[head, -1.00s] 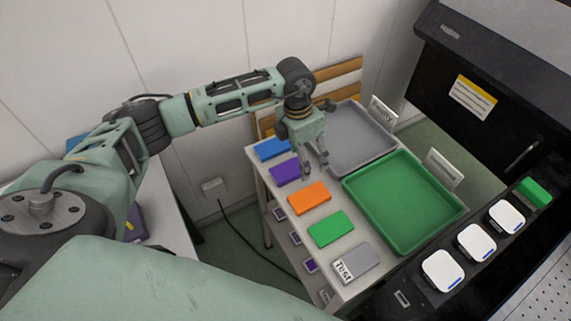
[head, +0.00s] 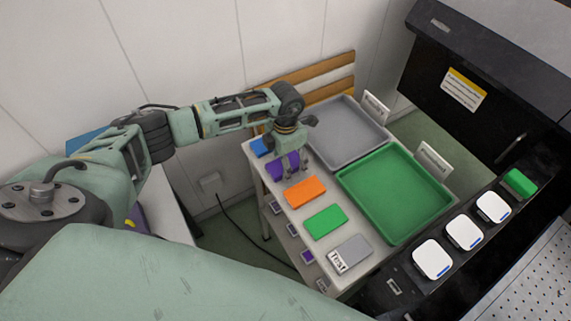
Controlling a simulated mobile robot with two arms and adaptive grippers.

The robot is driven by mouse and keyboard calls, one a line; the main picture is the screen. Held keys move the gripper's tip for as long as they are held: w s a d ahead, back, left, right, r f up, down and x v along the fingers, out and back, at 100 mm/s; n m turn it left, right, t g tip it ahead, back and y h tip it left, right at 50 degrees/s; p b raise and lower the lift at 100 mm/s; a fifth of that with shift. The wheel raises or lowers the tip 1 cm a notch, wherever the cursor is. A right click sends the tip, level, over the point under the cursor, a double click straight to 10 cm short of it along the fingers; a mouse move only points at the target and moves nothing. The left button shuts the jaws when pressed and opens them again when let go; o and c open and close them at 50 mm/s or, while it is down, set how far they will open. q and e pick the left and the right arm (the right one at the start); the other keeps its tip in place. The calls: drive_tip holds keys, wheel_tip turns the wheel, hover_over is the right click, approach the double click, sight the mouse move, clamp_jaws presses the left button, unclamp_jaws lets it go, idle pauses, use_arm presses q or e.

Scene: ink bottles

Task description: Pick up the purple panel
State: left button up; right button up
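The purple panel (head: 284,168) lies on the white table between the blue panel (head: 260,147) and the orange panel (head: 305,192). It is partly hidden by my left gripper (head: 291,164), which comes from above with its fingers pointing down. The fingers are apart, and purple shows between them. Whether they touch the panel I cannot tell. The panel appears still at table level. My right gripper is not in view.
A green panel (head: 325,222) and a grey panel (head: 350,254) continue the row. A grey tray (head: 345,130) and a green tray (head: 395,190) lie to the right. A dark machine holds several white-topped pieces (head: 464,232). A wall stands behind.

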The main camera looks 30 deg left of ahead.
use_arm(q)
drive_tip(key=c, duration=1.2)
drive_tip(key=shift+c, duration=0.2)
